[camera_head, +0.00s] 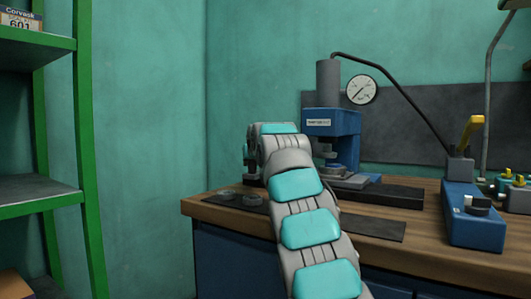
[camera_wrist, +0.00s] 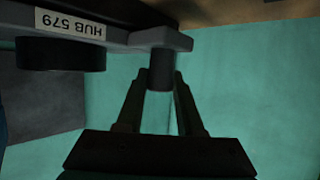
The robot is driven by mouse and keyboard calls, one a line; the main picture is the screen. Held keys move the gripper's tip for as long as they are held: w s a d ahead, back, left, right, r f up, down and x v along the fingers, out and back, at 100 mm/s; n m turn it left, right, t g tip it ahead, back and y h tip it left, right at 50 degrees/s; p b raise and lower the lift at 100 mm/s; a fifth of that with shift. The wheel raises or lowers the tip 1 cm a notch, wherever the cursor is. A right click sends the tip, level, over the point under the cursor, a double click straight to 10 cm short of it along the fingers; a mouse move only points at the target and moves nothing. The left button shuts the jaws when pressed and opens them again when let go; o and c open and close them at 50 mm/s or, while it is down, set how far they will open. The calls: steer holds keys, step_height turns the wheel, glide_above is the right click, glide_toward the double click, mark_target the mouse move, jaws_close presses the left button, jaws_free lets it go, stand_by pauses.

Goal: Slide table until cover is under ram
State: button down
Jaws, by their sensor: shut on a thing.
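The blue press (camera_head: 333,128) with its grey upper cylinder stands on the bench. In the wrist view, which is upside down, my gripper (camera_wrist: 163,84) is shut on a dark upright knob (camera_wrist: 161,68). The knob stands on the end of a grey table (camera_wrist: 161,38). A label "HUB 579" is on that side. A dark round piece (camera_wrist: 60,55), perhaps the cover, sits on the table beside the knob. In the head view, my arm hides most of the table, and the grip cannot be made out.
A dark mat (camera_head: 372,226) lies at the bench's front, with small grey round parts (camera_head: 252,199) at its left. A dark rail (camera_head: 390,194) extends right of the press. A blue pump (camera_head: 474,218) with a yellow lever stands farther right. Green shelving (camera_head: 85,150) is at left.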

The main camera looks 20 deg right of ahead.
steer(key=shift+w+a+r+p, duration=0.2)
steer(key=shift+w+a+p, duration=0.45)
steer(key=shift+w, duration=0.2)
steer(key=shift+a, duration=0.1)
steer(key=c, duration=0.5)
jaws_free()
steer(key=shift+w+f, duration=0.1)
steer(key=shift+c, duration=0.2)
steer(key=shift+b+v, duration=0.3)
steer(key=shift+v, duration=0.5)
steer(key=v, duration=0.6)
steer(key=shift+b, duration=0.4)
steer(key=shift+a, duration=0.1)
